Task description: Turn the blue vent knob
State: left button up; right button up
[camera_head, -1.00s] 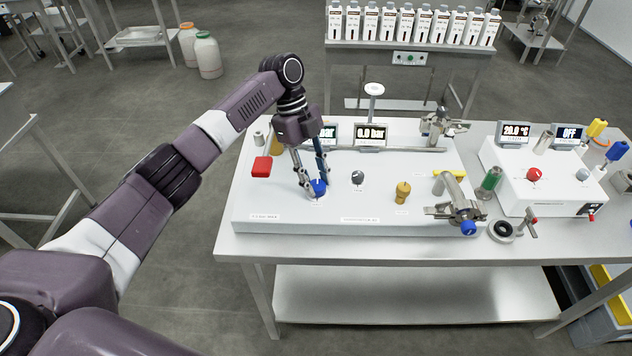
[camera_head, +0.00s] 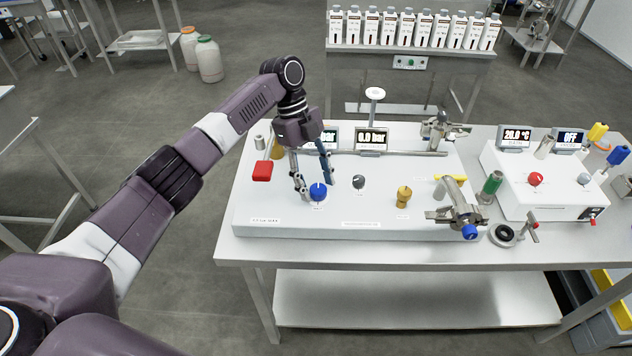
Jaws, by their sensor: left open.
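The blue vent knob (camera_head: 318,191) sits near the front left of the white panel (camera_head: 290,221). My left gripper (camera_head: 316,188) points down at the knob with its fingers spread, one to the left of the knob and one at its right. It is open. I cannot tell whether either finger touches the knob. The knob's top and front show between the fingers. My right gripper is out of view.
A metal valve (camera_head: 460,210) with a blue end is at the front right. Two displays stand behind.

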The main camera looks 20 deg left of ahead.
pick_arm(q)
jog(key=v, duration=1.1)
jog(key=shift+a+r, duration=0.25)
jog(key=shift+r, duration=0.1)
jog(key=shift+f, duration=0.1)
